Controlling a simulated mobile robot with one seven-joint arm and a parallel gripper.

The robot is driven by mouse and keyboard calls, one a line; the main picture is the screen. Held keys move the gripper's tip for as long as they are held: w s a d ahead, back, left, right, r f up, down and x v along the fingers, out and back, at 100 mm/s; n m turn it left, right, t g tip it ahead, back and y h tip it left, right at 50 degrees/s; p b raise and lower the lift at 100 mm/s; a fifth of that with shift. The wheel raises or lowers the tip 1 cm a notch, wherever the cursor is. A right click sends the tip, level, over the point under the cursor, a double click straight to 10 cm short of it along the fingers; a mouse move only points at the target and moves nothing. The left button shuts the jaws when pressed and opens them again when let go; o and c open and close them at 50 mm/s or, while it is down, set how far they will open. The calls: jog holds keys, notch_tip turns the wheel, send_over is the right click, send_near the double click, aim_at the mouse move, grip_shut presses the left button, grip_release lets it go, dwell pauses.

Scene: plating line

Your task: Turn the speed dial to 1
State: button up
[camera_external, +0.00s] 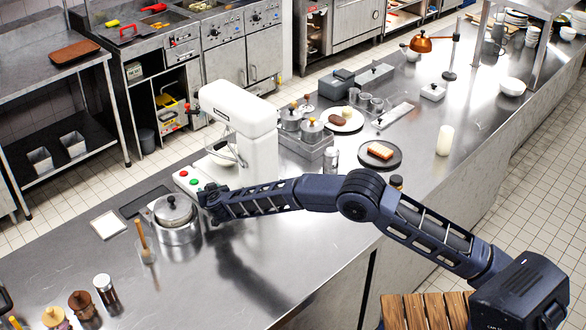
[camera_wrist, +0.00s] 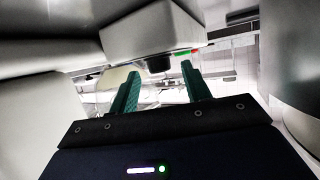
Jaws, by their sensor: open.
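The white stand mixer (camera_external: 240,130) stands on the steel counter, with red and green buttons (camera_external: 188,177) on its base. My gripper (camera_external: 210,200) is low beside the right end of that button panel, in front of the mixer. In the wrist view my gripper (camera_wrist: 159,70) is open, its two green fingers apart with nothing held between them. A dark, knob-like shape (camera_wrist: 157,63) shows just beyond the fingertips; it may be the speed dial. Its marking and setting cannot be read. In the external view my gripper hides that part of the base.
A lidded steel pot (camera_external: 174,220) stands close to the left of my gripper. A wooden-handled utensil (camera_external: 145,243) and shakers (camera_external: 104,289) are nearer the front. Lidded containers (camera_external: 303,133) stand right of the mixer. The counter in front of my forearm is clear.

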jog(key=v, duration=1)
jog(key=shift+w+d+n+g+y, duration=1.5)
jog(key=shift+d+n+g+y, duration=0.2)
jog(key=shift+d+n+y, duration=0.8)
jog(key=shift+x, duration=5.5)
jog(key=shift+s+a, duration=0.1)
jog(key=shift+s, duration=0.05)
jog(key=shift+c, duration=0.2)
jog(key=shift+f, duration=0.1)
jog(key=c, duration=0.9)
